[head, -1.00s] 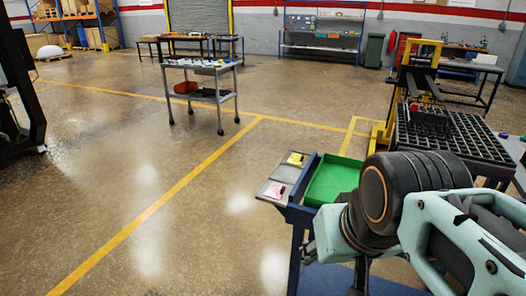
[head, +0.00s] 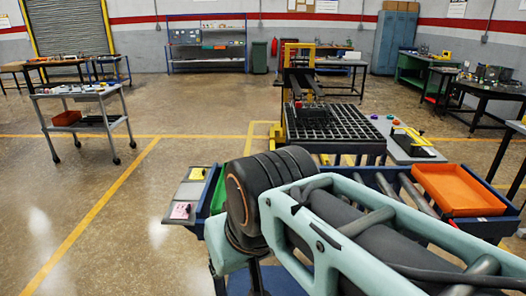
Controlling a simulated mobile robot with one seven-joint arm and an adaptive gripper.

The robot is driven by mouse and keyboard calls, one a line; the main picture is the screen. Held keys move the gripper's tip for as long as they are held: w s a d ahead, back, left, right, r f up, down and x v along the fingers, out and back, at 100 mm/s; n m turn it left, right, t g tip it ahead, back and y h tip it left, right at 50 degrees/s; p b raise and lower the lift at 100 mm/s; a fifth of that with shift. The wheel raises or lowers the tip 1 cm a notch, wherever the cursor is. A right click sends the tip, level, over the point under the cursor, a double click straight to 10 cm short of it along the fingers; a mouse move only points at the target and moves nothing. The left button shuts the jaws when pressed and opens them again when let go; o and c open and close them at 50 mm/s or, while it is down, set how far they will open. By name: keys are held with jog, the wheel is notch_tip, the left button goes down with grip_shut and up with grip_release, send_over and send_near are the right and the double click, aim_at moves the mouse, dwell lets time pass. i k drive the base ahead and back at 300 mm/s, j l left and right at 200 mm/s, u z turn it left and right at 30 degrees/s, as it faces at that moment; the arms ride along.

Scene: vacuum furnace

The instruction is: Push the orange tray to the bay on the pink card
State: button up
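The orange tray (head: 460,190) is a shallow, empty rectangular tray at the right end of a blue-framed roller bench (head: 378,176). The pink card (head: 180,211) lies on a grey panel at the bench's left end, with a small dark thing on it. A yellow card (head: 197,173) lies on another grey panel just behind it. A green tray (head: 219,190) sits beside these panels, mostly hidden by my arm. My arm crosses the front of the bench between the cards and the orange tray. My gripper is not visible.
A black grid rack (head: 330,124) stands behind the bench, next to a grey side table (head: 405,150) with small coloured parts. A wheeled cart (head: 85,95) carrying a red-orange bin (head: 67,118) stands at the left. The floor at front left is clear.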

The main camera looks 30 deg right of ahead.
aim_at(455, 191)
jog(key=z, duration=2.25)
jog(key=i+l, duration=0.1)
jog(key=i, duration=0.15)
jog(key=z, duration=0.05)
